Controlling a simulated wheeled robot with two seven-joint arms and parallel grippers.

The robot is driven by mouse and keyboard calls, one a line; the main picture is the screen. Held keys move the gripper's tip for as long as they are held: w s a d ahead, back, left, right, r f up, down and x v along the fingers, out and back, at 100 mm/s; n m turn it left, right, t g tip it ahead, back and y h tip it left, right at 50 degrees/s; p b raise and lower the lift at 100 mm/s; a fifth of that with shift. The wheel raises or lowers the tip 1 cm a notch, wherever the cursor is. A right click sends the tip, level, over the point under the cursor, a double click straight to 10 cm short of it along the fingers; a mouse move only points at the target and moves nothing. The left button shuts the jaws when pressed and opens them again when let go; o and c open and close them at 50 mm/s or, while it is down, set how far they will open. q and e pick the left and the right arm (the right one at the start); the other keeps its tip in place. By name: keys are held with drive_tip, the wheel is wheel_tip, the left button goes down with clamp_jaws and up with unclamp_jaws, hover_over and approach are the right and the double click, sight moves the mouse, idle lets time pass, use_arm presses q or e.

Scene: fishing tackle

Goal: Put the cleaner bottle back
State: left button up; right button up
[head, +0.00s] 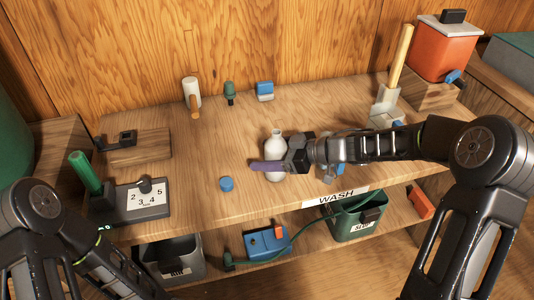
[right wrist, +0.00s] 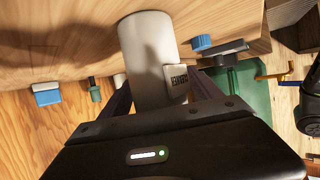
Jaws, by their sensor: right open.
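The white cleaner bottle (head: 275,145) stands upright near the middle of the worktop, its narrow neck up. My right gripper (head: 268,166) reaches in from the right at the bottle's height, with a purple finger across the bottle's near side. The bottle's lower middle is partly hidden by that finger. In the right wrist view the white body (right wrist: 148,55) fills the space between the spread fingers of the gripper (right wrist: 160,98). The gripper is open around it; contact cannot be told. My left arm enters at lower left, its gripper out of view.
A blue cap (head: 227,184) lies left of the bottle. Behind stand a white container (head: 192,92), a green item (head: 229,92) and a blue box (head: 265,90). A dial block (head: 140,199) is at left, an orange tank (head: 442,50) at back right. A lower shelf holds bins.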

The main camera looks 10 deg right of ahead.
drive_tip(key=shift+r, duration=0.2)
drive_tip(key=p+v, duration=0.1)
drive_tip(key=v, duration=1.1)
